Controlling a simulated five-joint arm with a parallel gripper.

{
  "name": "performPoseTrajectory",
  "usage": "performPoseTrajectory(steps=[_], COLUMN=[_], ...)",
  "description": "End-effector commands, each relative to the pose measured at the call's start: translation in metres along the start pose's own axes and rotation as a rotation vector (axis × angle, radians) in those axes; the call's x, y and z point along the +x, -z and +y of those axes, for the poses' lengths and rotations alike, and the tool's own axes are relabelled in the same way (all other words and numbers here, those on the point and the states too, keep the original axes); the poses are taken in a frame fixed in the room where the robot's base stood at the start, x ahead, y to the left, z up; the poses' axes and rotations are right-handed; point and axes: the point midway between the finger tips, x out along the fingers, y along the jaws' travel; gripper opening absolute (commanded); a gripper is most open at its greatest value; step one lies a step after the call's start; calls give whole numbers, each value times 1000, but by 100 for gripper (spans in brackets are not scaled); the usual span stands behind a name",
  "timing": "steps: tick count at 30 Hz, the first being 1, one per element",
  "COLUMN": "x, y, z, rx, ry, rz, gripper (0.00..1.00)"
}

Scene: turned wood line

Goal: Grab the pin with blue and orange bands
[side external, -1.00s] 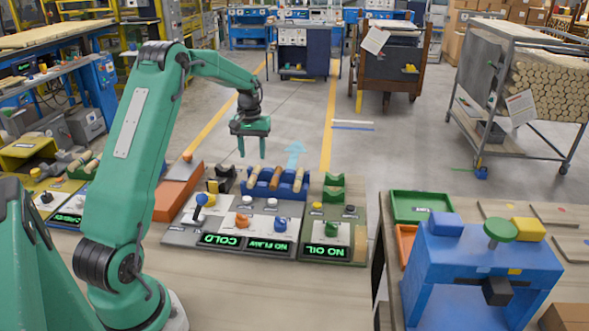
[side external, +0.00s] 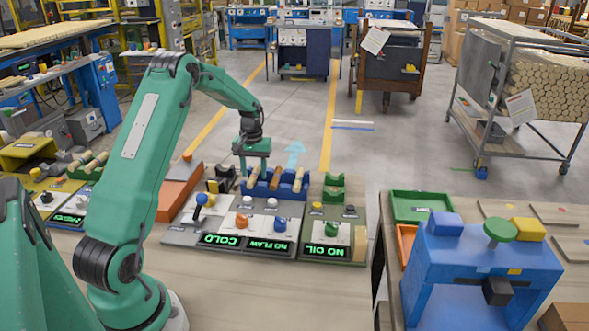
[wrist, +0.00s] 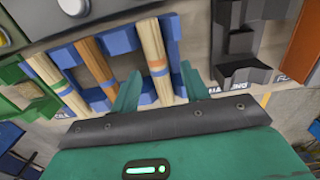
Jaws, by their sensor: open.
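The pin with blue and orange bands (wrist: 152,45) is pale wood and lies in the blue rack (wrist: 120,41), rightmost of three pins in the wrist view. In the side view the left pin (side external: 253,179) lies beneath my gripper (side external: 254,168). My gripper is open, with one green finger on each side of the banded pin in the wrist view (wrist: 161,82).
Two more wooden pins, a middle one (wrist: 97,65) and a left one (wrist: 55,82), lie close by in the rack. A dark holder (wrist: 242,60) stands right of the rack in the wrist view. A green cradle (side external: 334,187) stands beside the rack in the side view.

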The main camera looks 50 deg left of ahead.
Motion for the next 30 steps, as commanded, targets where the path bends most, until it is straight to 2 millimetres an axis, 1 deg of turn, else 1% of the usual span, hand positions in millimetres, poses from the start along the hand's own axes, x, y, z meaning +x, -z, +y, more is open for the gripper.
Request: performPoseTrajectory(steps=[3, 16, 18, 20, 21, 23, 30], x=[3, 2, 2, 2, 2, 2, 2], y=[0, 0, 0, 0, 0, 0, 0], z=[0, 0, 0, 0, 0, 0, 0], rx=[0, 0, 0, 0, 0, 0, 0], ry=[0, 0, 0, 0, 0, 0, 0], rz=[0, 0, 1, 1, 1, 1, 1], gripper=[45, 45, 32, 20, 12, 0, 0])
